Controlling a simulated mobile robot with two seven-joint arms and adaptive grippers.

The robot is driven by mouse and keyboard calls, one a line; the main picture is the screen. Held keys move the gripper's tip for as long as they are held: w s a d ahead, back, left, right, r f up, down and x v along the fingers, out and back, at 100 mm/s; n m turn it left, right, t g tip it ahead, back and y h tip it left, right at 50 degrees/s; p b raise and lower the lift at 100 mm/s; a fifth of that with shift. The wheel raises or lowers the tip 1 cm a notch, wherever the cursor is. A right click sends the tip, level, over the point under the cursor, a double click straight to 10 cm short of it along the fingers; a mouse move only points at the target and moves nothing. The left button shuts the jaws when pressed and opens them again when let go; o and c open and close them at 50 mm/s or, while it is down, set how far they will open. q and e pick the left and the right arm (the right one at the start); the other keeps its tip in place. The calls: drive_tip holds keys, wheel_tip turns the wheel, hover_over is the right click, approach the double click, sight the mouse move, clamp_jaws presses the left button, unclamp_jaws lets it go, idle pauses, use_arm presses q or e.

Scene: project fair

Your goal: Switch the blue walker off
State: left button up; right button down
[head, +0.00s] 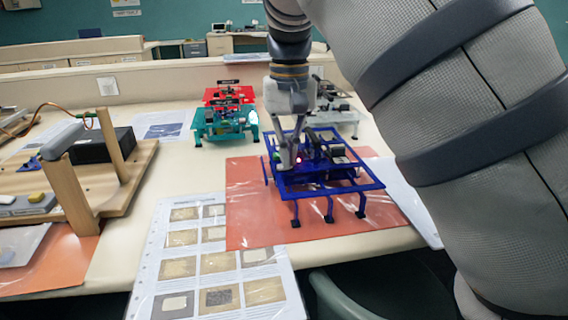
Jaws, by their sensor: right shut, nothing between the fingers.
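The blue walker (350,183) stands upright on its several legs on an orange mat (252,225) near the table's front edge. The walker's switch is not clearly visible; the gripper covers part of that area. My left gripper is not in view.
A teal walker (222,124), a red walker (226,92) and a grey-white walker (343,117) stand behind. A wooden rig (66,188) is at left. A sheet of pictures (217,262) lies in front. My right arm blocks the right side.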

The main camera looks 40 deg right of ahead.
drive_tip(key=shift+f, duration=0.1)
drive_tip(key=shift+r, duration=3.5)
